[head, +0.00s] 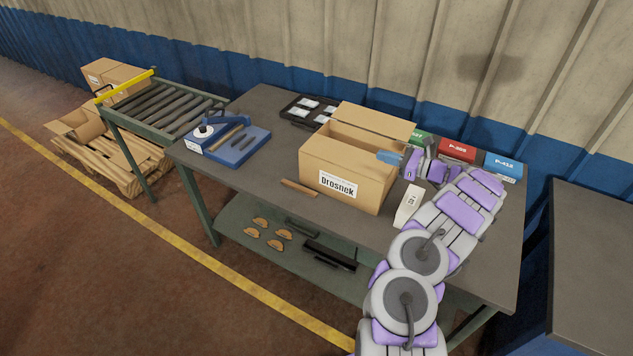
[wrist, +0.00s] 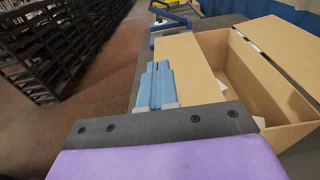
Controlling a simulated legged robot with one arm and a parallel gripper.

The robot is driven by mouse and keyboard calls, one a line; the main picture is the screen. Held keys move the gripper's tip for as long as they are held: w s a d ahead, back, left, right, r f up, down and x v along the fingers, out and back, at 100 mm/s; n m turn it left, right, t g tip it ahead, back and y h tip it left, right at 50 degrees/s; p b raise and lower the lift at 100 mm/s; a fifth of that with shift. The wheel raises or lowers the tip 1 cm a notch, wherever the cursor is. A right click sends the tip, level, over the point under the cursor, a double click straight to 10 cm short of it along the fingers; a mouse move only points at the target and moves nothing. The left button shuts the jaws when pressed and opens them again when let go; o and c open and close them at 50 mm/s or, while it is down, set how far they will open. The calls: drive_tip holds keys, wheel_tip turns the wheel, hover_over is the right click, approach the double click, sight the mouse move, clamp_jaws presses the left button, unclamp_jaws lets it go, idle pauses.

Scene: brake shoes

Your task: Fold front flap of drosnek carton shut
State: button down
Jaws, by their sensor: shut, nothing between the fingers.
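The Drosnek carton (head: 312,174) stands on the workbench with its label facing front. Its back flap (head: 375,119) stands up, and the top is at least partly open. In the wrist view the carton's opening (wrist: 232,72) is at the right, with a pale item partly visible inside. A plain cardboard panel (wrist: 195,72), which appears to be the front flap, lies along the opening's left side; I cannot tell its exact angle. My gripper (head: 384,156) is at the carton's right end near the top. Its blue fingers (wrist: 154,82) are shut and empty, beside the panel.
A white box (head: 408,204) stands right of the carton, close below my arm. Green, red (head: 457,150) and blue boxes line the back right. A brown strip (head: 300,188) lies front left. A blue fixture (head: 232,147) and black tray (head: 308,110) are farther left.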

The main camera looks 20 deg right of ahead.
drive_tip(key=s+d+r+p, duration=0.1)
drive_tip(key=s+d+r, duration=0.2)
drive_tip(key=s+d, duration=0.2)
drive_tip(key=shift+s+p, duration=0.4)
drive_tip(key=shift+s, duration=0.3)
idle(0.7)
